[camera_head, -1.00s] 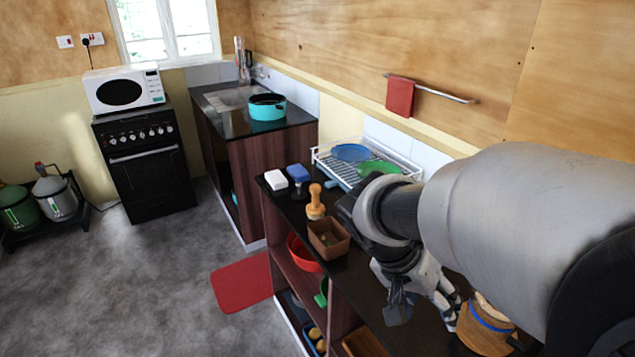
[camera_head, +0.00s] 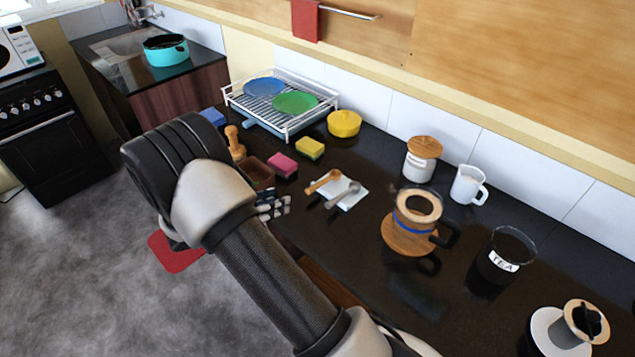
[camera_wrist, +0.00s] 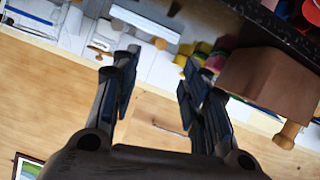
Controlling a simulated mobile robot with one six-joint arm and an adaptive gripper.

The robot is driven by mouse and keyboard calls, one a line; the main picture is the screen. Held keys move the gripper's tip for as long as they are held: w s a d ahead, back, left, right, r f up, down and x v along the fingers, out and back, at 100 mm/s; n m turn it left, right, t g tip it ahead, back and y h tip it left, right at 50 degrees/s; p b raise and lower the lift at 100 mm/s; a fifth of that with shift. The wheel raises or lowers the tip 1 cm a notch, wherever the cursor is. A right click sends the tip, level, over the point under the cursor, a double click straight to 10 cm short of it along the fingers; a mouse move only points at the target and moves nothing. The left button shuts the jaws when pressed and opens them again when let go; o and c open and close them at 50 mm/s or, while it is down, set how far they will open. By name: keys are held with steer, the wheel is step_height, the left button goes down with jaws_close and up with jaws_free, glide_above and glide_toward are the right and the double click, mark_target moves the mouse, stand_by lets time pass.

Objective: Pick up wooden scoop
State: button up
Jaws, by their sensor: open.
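The wooden scoop (camera_head: 323,181) lies on a white cloth (camera_head: 351,197) on the dark counter in the head view. A grey scoop (camera_head: 342,195) lies beside it on the right. My gripper (camera_head: 274,205) is left of the scoops, partly hidden behind my own arm. In the wrist view my gripper (camera_wrist: 157,75) is open, with nothing between its fingers.
A brown box (camera_head: 257,174), a wooden-handled brush (camera_head: 235,143), a pink sponge (camera_head: 282,165) and a yellow sponge (camera_head: 310,148) stand near my gripper. The box also shows in the wrist view (camera_wrist: 270,85).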

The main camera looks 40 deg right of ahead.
mark_target(307, 191)
steer(key=b+x, duration=0.1)
steer(key=x, duration=0.8)
steer(key=shift+w+b+x, duration=0.2)
steer(key=shift+b+x, duration=0.25)
steer(key=shift+x, duration=2.3)
steer(key=shift+r, duration=0.1)
steer(key=c, duration=1)
